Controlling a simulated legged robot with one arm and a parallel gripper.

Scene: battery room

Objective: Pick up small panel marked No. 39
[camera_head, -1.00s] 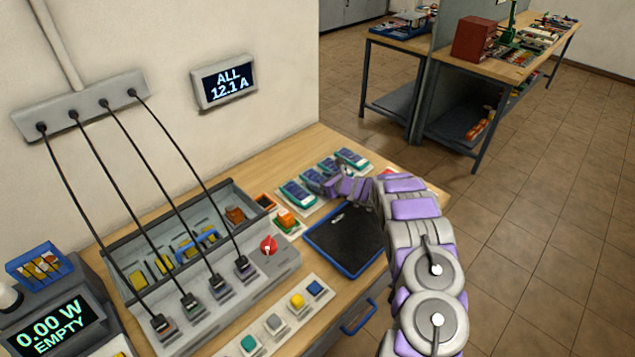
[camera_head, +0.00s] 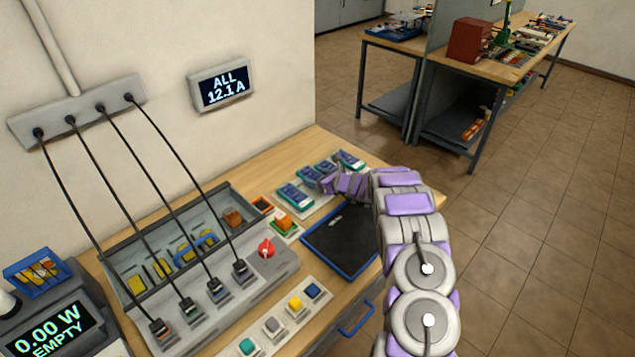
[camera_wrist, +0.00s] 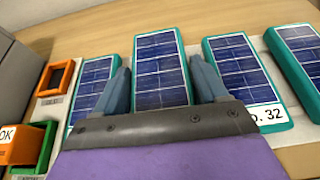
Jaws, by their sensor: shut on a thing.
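Several small solar panels with teal frames and dark blue cells stand in a row. My gripper (camera_wrist: 163,85) is shut on the second panel from the left (camera_wrist: 160,62) in the wrist view, one finger on each side. That panel's label is hidden behind my gripper, so I cannot read its number. The panel to its right (camera_wrist: 243,62) shows a label ending in 32. A leftmost panel (camera_wrist: 92,88) and a rightmost panel (camera_wrist: 301,50) stand free. In the head view my gripper (camera_head: 322,182) is at the row, behind the free nearest panel (camera_head: 295,195).
A black blue-edged tray (camera_head: 342,240) lies in front of the row. An orange frame (camera_wrist: 55,78) and a green box (camera_wrist: 42,145) are left of the panels. A grey console (camera_head: 215,290) with cables and a red knob (camera_head: 266,248) stands further left.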

